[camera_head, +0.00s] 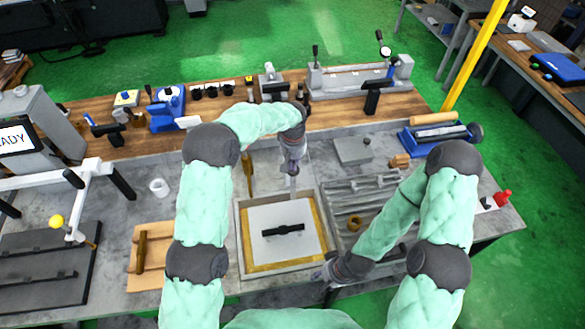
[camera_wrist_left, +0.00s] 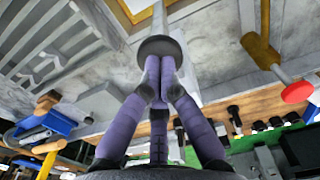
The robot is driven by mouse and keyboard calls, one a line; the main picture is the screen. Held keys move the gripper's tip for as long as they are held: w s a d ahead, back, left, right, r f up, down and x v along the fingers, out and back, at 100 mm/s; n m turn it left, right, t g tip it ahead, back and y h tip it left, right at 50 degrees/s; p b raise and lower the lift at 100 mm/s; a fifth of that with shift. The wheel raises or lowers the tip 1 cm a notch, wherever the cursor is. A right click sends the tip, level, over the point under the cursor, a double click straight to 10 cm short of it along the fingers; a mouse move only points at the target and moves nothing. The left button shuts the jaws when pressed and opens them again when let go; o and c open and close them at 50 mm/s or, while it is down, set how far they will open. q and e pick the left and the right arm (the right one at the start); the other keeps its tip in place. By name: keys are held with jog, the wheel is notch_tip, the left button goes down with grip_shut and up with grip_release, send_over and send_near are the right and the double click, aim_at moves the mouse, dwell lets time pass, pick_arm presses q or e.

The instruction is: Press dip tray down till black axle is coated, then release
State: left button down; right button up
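The dip tray (camera_head: 265,219) is a pale square plate inside a yellowish-rimmed square container (camera_head: 241,250) at bench centre. A short black bar, seemingly the black axle (camera_head: 283,230), lies across its middle; coating on it cannot be made out. My left gripper (camera_head: 293,166) is above the tray's back edge, at the top of an upright rod (camera_head: 293,186). In the left wrist view its fingers (camera_wrist_left: 158,66) are drawn together against a round grey knob (camera_wrist_left: 160,46); they seem to meet at the tips rather than wrap it. My right gripper (camera_head: 328,275) is low by the container's front right corner, its fingers unclear.
A slotted grey fixture (camera_head: 372,188) with a brass ring (camera_head: 354,222) lies right of the tray. A wooden board (camera_head: 150,245) lies to the left, with a white cup (camera_head: 159,188) behind it. A wooden shelf with tools and gauges runs along the back.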

pick_arm(q)
jog(key=b, duration=0.3)
send_over(293, 183)
jog(key=shift+w+f, duration=0.2)
jog(key=shift+f, duration=0.9)
jog(key=shift+w+f, duration=0.2)
jog(key=shift+f, duration=1.35)
jog(key=shift+f+b, duration=0.3)
jog(key=shift+b, duration=0.05)
jog(key=shift+f+b, duration=2)
jog(key=shift+f, duration=0.8)
jog(key=shift+f+b, duration=0.35)
jog(key=shift+f, duration=0.2)
jog(key=shift+w+r, duration=0.1)
jog(key=shift+r, duration=0.2)
